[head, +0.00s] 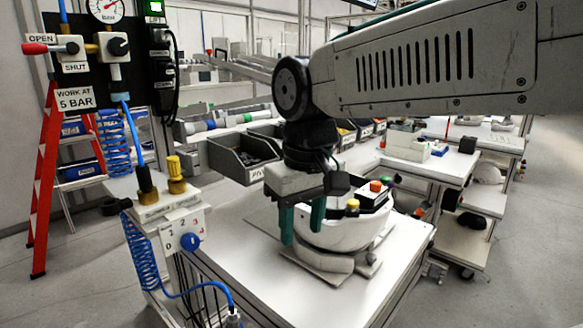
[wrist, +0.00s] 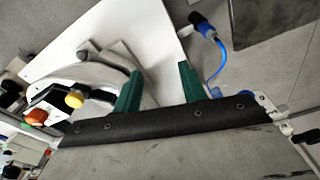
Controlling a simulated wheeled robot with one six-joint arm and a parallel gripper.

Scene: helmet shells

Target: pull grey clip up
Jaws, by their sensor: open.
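A white helmet shell (head: 350,236) sits on a flat pale holder (head: 318,268) on the white bench. It also shows in the wrist view (wrist: 97,75), at upper left. A small grey piece (head: 371,259) stands low at the shell's right side; I cannot tell for sure that it is the grey clip. My gripper (head: 302,234) points down at the shell's left side, with its two green fingers apart and nothing seen between them. In the wrist view my gripper (wrist: 159,70) is open over the bench, its left finger overlapping the holder's edge.
A valve block (head: 182,222) with a blue hose stands left of the bench. Grey bins (head: 240,158) stand behind. The bench front (head: 300,302) is clear.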

